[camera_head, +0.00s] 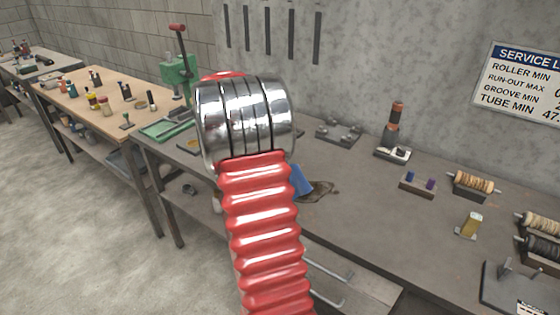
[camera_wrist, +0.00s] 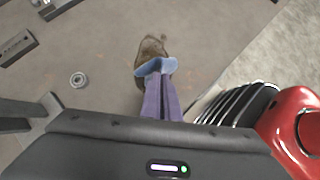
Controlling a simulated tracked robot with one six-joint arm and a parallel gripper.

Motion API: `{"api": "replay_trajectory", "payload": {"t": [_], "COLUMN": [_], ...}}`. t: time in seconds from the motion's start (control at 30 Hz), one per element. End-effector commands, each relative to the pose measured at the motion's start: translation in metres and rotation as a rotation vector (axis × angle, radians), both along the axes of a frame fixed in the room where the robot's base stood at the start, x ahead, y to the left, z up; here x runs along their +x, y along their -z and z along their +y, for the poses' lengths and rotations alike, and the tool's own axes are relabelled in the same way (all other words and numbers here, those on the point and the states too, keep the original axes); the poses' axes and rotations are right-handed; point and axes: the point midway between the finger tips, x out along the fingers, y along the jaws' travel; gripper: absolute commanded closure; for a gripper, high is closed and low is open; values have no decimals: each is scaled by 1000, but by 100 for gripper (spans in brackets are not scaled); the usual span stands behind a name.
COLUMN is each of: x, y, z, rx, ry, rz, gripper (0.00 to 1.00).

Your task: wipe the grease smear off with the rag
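The blue rag (camera_head: 300,182) shows just right of my arm in the head view, at the near left end of the dark brown grease smear (camera_head: 321,193) on the grey workbench (camera_head: 360,222). In the wrist view the rag (camera_wrist: 155,67) is at the tips of my gripper (camera_wrist: 158,76), whose two purple fingers are close together and shut on it. The rag covers the near end of the smear (camera_wrist: 151,46); the rest extends beyond it. Whether the rag touches the bench is hard to tell. In the head view my arm hides the gripper.
A grey metal ring (camera_wrist: 78,79) lies left of the rag in the wrist view. Further right along the bench stand a block with blue and purple pieces (camera_head: 417,184) and a spool (camera_head: 474,183). The bench around the smear is mostly clear; its front edge is close by.

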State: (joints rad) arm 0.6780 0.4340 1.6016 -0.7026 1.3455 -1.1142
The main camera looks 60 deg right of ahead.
Motion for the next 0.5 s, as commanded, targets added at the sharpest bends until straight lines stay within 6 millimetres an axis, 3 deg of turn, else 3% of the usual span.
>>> {"api": "replay_trajectory", "payload": {"t": [0.23, 0.5], "x": [0, 0], "y": [3, 25], "z": [0, 1], "rx": [1, 1], "ry": [-3, -4], "rz": [1, 2], "gripper": [100, 100]}}
